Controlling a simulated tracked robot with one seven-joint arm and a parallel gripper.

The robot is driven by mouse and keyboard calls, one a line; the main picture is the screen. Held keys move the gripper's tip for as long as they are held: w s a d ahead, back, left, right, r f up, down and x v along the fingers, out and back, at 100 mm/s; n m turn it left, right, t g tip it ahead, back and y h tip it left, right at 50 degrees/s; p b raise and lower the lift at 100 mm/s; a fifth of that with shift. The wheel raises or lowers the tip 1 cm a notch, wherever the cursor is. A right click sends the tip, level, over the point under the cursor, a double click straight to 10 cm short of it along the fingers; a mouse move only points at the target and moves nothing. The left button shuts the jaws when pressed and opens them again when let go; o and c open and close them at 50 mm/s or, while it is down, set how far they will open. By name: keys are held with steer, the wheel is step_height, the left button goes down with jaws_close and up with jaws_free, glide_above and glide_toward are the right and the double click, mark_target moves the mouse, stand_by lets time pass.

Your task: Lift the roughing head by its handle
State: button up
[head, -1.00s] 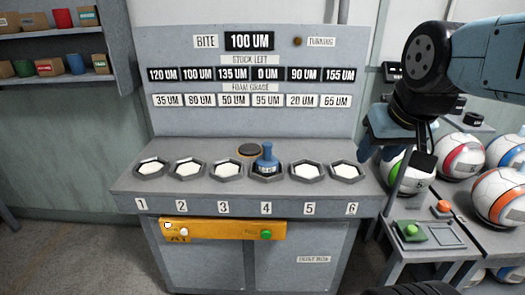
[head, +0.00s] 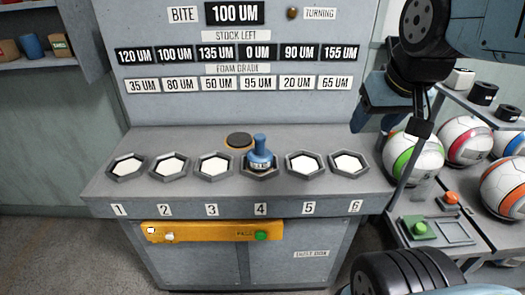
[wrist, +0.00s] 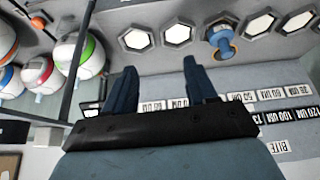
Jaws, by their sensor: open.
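The roughing head (head: 261,155) is a blue piece with an upright knobbed handle and a small label. It stands in the hexagonal socket above number 4 on the grey bench. In the wrist view the roughing head (wrist: 221,42) shows upside down, beyond the fingertips and a little to their right. My gripper (wrist: 158,68) is open and empty, its two blue fingers apart. In the head view my gripper (head: 408,122) hangs at the right, above and right of the bench, well apart from the roughing head.
The other hexagonal sockets (head: 170,167) hold white pads. A dark round disc (head: 239,140) lies behind socket 4. A panel (head: 235,85) with number labels rises behind the bench. Balls (head: 414,158) on a rack and a green button (head: 420,228) stand at the right.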

steer(key=shift+o, duration=0.7)
steer(key=shift+w+a+f+n+g, duration=0.1)
steer(key=shift+w+f+n+g, duration=0.15)
steer(key=shift+f+n+g, duration=0.1)
steer(key=shift+o, duration=0.5)
steer(key=shift+w+a+f+n+g+h, duration=0.15)
steer(key=shift+a+f+n, duration=0.05)
steer(key=shift+a, duration=0.2)
steer(key=shift+w+a+f+n+g+h, duration=0.1)
steer(key=shift+w+a+f+n+h, duration=0.1)
steer(key=shift+a, duration=0.2)
steer(key=n+t+h, duration=0.8)
steer(key=n+h, duration=0.5)
steer(key=n, duration=1.2)
glide_toward(256, 142)
steer(key=shift+y, duration=0.25)
steer(key=x, duration=0.6)
steer(key=shift+w+d+r, duration=0.15)
steer(key=shift+w+d, duration=0.1)
steer(key=shift+d, duration=0.1)
steer(key=shift+x, duration=2.6)
steer(key=shift+a, duration=0.15)
